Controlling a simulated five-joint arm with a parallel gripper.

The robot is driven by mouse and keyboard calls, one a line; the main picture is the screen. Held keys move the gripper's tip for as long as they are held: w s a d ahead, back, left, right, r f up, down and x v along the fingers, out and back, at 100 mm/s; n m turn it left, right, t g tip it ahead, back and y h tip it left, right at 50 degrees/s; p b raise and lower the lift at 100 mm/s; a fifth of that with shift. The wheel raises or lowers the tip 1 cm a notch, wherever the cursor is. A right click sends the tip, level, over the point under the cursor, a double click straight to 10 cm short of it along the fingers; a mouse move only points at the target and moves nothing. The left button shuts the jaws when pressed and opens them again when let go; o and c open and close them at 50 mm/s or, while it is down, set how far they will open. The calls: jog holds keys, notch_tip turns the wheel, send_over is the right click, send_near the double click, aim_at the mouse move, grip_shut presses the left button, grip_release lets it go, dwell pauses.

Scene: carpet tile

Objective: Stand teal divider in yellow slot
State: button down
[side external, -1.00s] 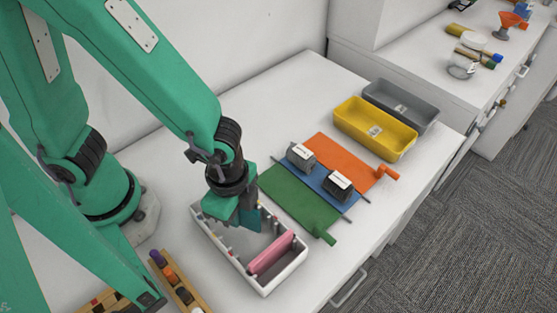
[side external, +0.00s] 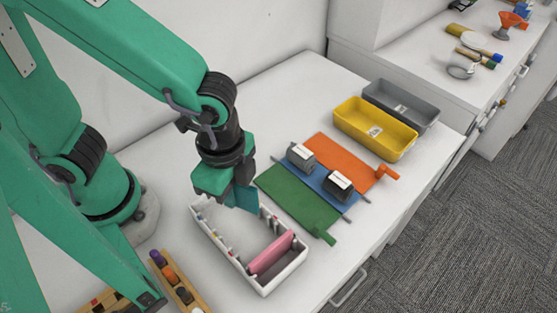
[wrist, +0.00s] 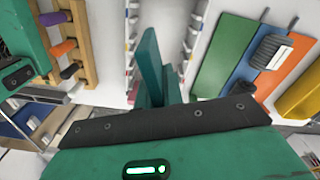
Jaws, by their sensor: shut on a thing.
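My gripper (side external: 232,194) is shut on the teal divider (side external: 246,199), a thin flat panel hanging upright below the jaws. In the side view it appears above the far end of the white tray (side external: 226,261). In the wrist view the teal divider (wrist: 150,62) shows in front of the gripper, between the two tray walls. Small coloured marks line both walls at the slots; I cannot tell surely which is yellow. A pink divider (side external: 271,254) stands across the tray toward its near end. The divider's lower edge seems clear of the tray floor.
Green (side external: 296,205), blue and orange (side external: 338,157) panels lie right of the tray, with two small blocks on them. Yellow (side external: 372,140) and grey (side external: 405,105) bins stand behind. A wooden rack (side external: 180,284) with coloured pegs stands left of the tray.

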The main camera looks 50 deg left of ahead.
jog(key=shift+n, duration=0.3)
jog(key=n, duration=0.2)
jog(key=shift+r+n, duration=0.2)
jog(key=shift+n, duration=0.2)
jog(key=n, duration=0.4)
jog(key=shift+r, duration=0.2)
jog(key=n, duration=0.6)
jog(key=shift+r, duration=0.3)
jog(key=shift+f, duration=0.15)
jog(key=shift+f, duration=2.7)
jog(key=shift+f, duration=2.5)
